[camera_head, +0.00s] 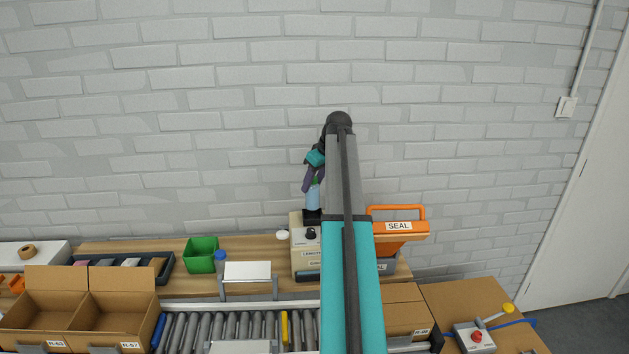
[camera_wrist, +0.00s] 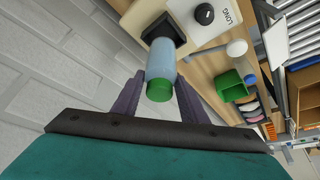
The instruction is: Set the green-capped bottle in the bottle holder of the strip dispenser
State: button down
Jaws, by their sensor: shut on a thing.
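The green-capped bottle (camera_wrist: 161,62), pale blue and translucent, is between the two purple fingers of my gripper (camera_wrist: 159,80), which is shut on it. Its green cap faces the wrist camera. In the head view the bottle (camera_head: 313,196) looks upright below my gripper (camera_head: 312,183). The strip dispenser (camera_head: 304,258) is a cream box with a dark knob, standing on the wooden bench. Its black square bottle holder (camera_head: 312,217) is directly under the bottle; in the wrist view the bottle's base meets the holder (camera_wrist: 178,27). I cannot tell how deep the base sits.
An orange sealer (camera_head: 398,229) marked SEAL stands right of the dispenser, partly behind my arm. A green bin (camera_head: 200,253) and blue-capped bottle (camera_head: 220,262) stand to the left. A roller conveyor (camera_head: 230,327) runs in front. The brick wall (camera_head: 230,110) is behind.

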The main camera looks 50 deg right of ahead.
aim_at(313, 192)
jog(key=shift+f+b, duration=0.85)
jog(key=shift+f, duration=1.1)
jog(key=c, duration=0.6)
grip_release()
jog(key=shift+r+p, duration=0.6)
jog(key=shift+r, duration=0.6)
jog(key=shift+r+p, duration=1.4)
jog(key=shift+r, duration=1.45)
jog(key=shift+w+a, duration=0.1)
